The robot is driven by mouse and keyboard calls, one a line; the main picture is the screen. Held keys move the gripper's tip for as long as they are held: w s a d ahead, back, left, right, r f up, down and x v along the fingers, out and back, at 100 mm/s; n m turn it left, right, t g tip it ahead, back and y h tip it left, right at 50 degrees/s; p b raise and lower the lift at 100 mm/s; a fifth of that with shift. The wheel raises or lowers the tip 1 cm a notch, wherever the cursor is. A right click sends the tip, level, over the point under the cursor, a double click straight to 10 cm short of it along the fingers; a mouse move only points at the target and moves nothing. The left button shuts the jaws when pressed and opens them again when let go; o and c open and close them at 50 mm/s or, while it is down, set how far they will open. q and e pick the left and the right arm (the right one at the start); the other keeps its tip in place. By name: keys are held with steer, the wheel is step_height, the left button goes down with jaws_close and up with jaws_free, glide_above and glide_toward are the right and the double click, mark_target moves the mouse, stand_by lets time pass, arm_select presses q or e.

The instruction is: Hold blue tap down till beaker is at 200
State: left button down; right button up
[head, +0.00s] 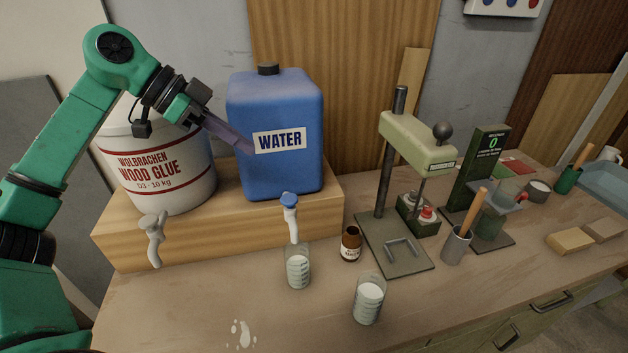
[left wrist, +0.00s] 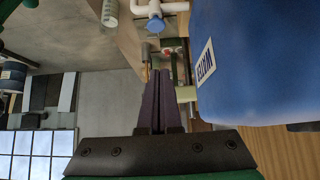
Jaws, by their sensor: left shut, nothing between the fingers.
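The blue tap (head: 290,201) has a white spout and sits at the front of the wooden stand, below the blue water container (head: 245,110). A graduated beaker (head: 298,268) stands upright under the spout with pale contents; its level is too small to read. My left gripper (head: 246,148) is shut and empty, in front of the water container's left side, above and left of the tap and apart from it. In the left wrist view the shut fingers (left wrist: 156,78) point toward the blue tap (left wrist: 156,24), with the beaker (left wrist: 110,12) beside it. My right gripper is not in view.
A wood glue tub (head: 160,165) with a grey tap (head: 153,237) stands left. A brown bottle (head: 350,244), a second beaker (head: 368,299) and a green press (head: 395,250) are right of the beaker. A white spill (head: 242,334) lies on the bench front.

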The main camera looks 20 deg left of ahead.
arm_select(q)
steer(key=s+a, duration=0.1)
steer(key=p, duration=0.1)
glide_above(294, 197)
steer(key=s+a, duration=0.2)
steer(key=a, duration=0.1)
step_height(294, 197, down, 6)
steer(key=f, duration=0.4)
steer(key=shift+w+d+f, duration=0.25)
steer(key=shift+d, duration=0.1)
steer(key=shift+f, duration=0.25)
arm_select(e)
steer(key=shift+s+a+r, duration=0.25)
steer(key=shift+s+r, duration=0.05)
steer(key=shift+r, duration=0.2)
arm_select(q)
steer(key=shift+f, duration=0.1)
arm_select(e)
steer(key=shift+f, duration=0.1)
